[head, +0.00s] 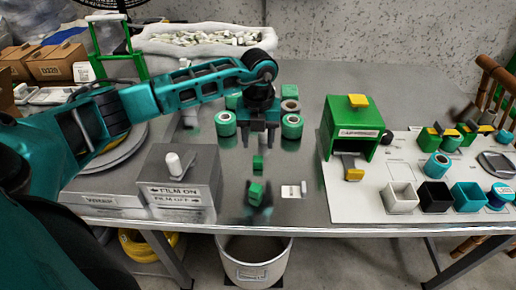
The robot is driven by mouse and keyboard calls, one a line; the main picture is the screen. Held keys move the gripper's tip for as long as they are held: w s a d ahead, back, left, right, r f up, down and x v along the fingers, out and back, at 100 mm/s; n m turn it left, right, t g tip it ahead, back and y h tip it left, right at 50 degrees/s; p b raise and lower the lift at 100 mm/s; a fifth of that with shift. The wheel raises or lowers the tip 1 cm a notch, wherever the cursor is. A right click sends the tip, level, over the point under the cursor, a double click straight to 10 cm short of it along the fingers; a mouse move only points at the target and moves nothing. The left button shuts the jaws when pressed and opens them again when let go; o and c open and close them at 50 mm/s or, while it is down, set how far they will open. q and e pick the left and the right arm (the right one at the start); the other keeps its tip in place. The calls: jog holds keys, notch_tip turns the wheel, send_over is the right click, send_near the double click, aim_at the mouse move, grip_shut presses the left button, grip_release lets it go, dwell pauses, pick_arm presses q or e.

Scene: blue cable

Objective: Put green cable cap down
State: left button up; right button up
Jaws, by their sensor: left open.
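My left gripper (259,143) points down over the middle of the grey table. Its jaws are open and nothing shows between the fingertips. A small green piece (257,163) is just in front of the fingertips in the picture. A larger green block (256,191) is nearer the table's front edge. Either may be the green cable cap; I cannot tell which. A blurred dark patch around the larger block looks like a reflection in the shiny top. No blue cable can be made out. My right gripper is not in view.
Green rolls (292,126) stand beside the gripper. A grey switch box (180,180) is left, a small white item (291,191) right of the green block. A green dispenser (350,128) and a white board (362,205) with small bins are right. A bin (254,270) stands below.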

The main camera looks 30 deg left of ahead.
aim_at(258, 160)
pick_arm(q)
notch_tip(258, 160, up, 6)
dwell(0.7)
jog(key=shift+s, duration=0.15)
